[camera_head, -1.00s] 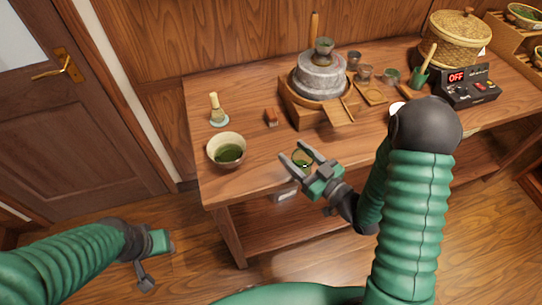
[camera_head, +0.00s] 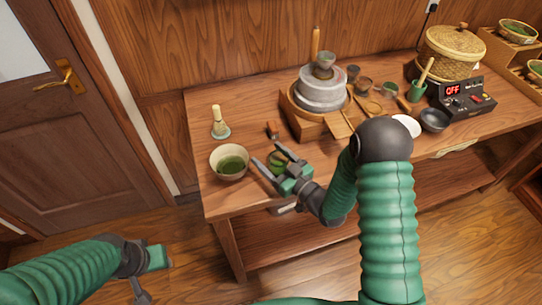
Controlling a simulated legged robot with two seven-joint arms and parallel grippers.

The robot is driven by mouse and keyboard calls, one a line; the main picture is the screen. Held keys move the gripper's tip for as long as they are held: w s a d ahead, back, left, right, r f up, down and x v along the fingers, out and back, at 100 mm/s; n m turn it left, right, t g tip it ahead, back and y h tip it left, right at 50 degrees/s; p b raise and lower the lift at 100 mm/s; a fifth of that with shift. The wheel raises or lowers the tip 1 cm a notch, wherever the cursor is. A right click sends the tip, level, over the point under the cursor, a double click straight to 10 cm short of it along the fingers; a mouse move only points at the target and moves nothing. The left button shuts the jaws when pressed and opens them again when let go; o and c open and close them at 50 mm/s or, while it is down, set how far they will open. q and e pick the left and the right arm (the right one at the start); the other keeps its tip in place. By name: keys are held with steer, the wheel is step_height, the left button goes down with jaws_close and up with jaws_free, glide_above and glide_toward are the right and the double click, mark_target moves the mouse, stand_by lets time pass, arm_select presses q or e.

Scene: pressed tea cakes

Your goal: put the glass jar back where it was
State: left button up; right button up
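The glass jar (camera_head: 278,160), small with green contents, shows between the fingers of my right gripper (camera_head: 272,159), near the front edge of the table (camera_head: 213,201). The fingers stand on either side of it and look closed on it. They hide part of the jar, and I cannot tell whether its base touches the tabletop. My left gripper (camera_head: 146,272) hangs low over the floor at the lower left, away from the table. Its fingers run toward the frame's lower edge, and their opening is unclear.
A bowl of green tea (camera_head: 230,163) stands just left of the jar. A whisk on a stand (camera_head: 220,123) is behind the bowl. A stone mill (camera_head: 320,90) stands behind my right gripper. A dark bowl (camera_head: 434,120) and a control box (camera_head: 467,97) are at right.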

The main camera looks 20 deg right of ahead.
mark_target(284, 168)
steer(key=shift+a, duration=0.2)
steer(key=shift+d, duration=0.45)
steer(key=shift+s+d+f, duration=0.1)
steer(key=shift+s+d, duration=0.15)
steer(key=shift+s, duration=0.05)
steer(key=v, duration=1)
steer(key=shift+s+a+b, duration=0.15)
steer(key=shift+s+b, duration=0.2)
steer(key=shift+b, duration=0.05)
steer(key=shift+s+d, duration=0.25)
steer(key=shift+d, duration=0.05)
